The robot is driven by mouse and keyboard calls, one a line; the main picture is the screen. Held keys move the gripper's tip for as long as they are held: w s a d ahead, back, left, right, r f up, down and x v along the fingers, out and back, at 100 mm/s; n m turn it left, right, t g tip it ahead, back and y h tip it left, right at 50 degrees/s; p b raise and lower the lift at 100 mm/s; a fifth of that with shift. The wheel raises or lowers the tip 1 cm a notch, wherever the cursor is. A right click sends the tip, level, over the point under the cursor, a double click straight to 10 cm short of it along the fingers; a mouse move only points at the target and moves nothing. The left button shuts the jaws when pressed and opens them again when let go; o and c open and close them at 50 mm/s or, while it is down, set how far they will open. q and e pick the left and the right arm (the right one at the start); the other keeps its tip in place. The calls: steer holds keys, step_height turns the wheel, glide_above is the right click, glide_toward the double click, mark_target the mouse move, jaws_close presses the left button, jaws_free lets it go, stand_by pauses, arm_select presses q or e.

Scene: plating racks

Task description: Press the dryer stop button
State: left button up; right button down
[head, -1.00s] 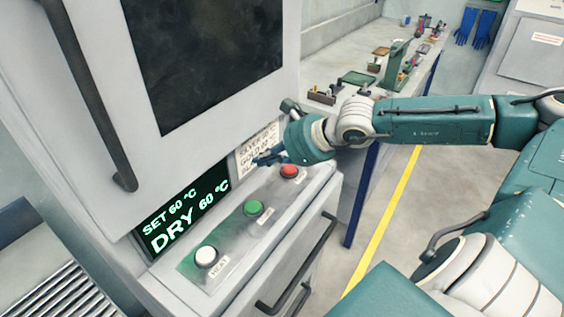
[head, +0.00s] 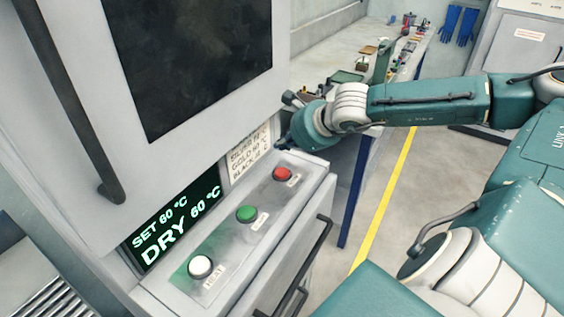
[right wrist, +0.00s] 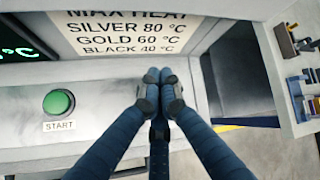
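The dryer's control panel (head: 225,240) holds a red button (head: 283,174), a green button (head: 247,213) and a white button (head: 200,266) in a row. The red button's label is too small to read; the green one also shows in the right wrist view (right wrist: 58,102), labelled START. My right gripper (head: 284,146) is just beyond the red button, apart from it in the picture. In the right wrist view its blue fingers (right wrist: 160,84) are together with nothing visible between them, and the red button is not visible there. My left gripper is out of view.
The dryer display (head: 178,222) reads SET 60 °C and DRY 60 °C. A temperature sign (head: 250,158) is behind the panel. The dryer door handle (head: 65,90) and a lower handle (head: 305,265) stick out. A cluttered workbench (head: 335,50) stands behind.

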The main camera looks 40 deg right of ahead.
steer(key=b, duration=0.3)
glide_above(283, 173)
step_height(283, 173, down, 6)
steer(key=shift+r, duration=0.25)
steer(key=shift+f+b, duration=0.25)
steer(key=shift+b, duration=0.1)
steer(key=shift+f+b, duration=0.25)
steer(key=shift+b, duration=0.15)
stand_by(0.4)
steer(key=shift+f+b, duration=0.4)
steer(key=shift+b, duration=0.45)
